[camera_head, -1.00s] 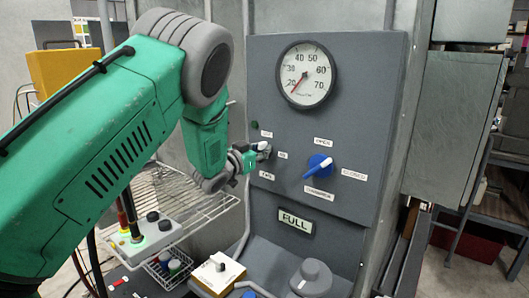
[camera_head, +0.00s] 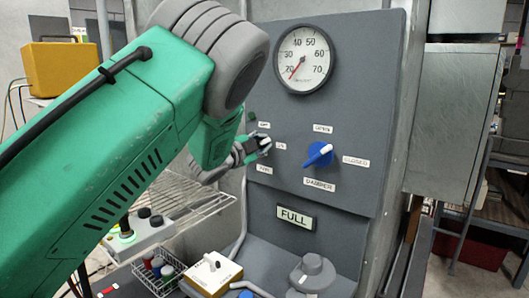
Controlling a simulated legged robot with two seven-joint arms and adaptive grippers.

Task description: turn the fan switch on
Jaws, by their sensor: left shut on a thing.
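A grey control panel (camera_head: 350,60) carries the fan switch, with small labels around it; the one below it (camera_head: 264,168) seems to read FAN. My left gripper (camera_head: 263,144) is at the panel, shut on the fan switch. The fingers cover most of the switch, so its pointer direction cannot be told. A dark green lamp (camera_head: 252,117) sits above left of the gripper and looks unlit. My right gripper is not in view.
A round gauge (camera_head: 303,60) is above, a FULL sign (camera_head: 295,217) below. A wire rack (camera_head: 200,200), a cream switch box (camera_head: 213,270) and a grey lidded part (camera_head: 312,274) are lower down.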

